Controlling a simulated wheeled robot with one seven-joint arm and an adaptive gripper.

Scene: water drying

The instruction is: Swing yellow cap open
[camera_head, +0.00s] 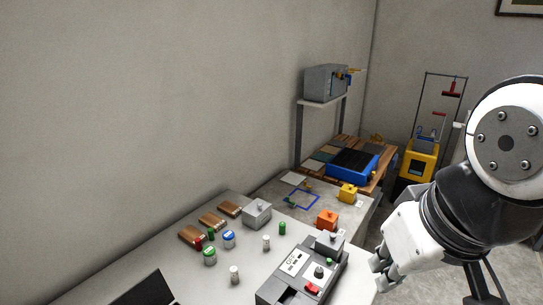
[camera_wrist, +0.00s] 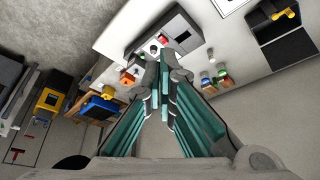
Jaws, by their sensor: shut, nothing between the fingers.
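In the head view a yellow block (camera_head: 348,192) stands at the back of the bench. My gripper (camera_wrist: 162,90) is shut and empty, its teal-padded fingers together, well away from the yellow part. In the head view my gripper (camera_head: 380,275) hangs at the right, beside the table's right edge.
A grey device (camera_head: 301,272) with a red part stands near the table's right edge. An orange block (camera_head: 327,220), a grey box (camera_head: 257,214) and several small bottles stand around it. A blue tray (camera_head: 353,164) and a yellow machine (camera_head: 419,160) are farther back. Bare floor lies at right.

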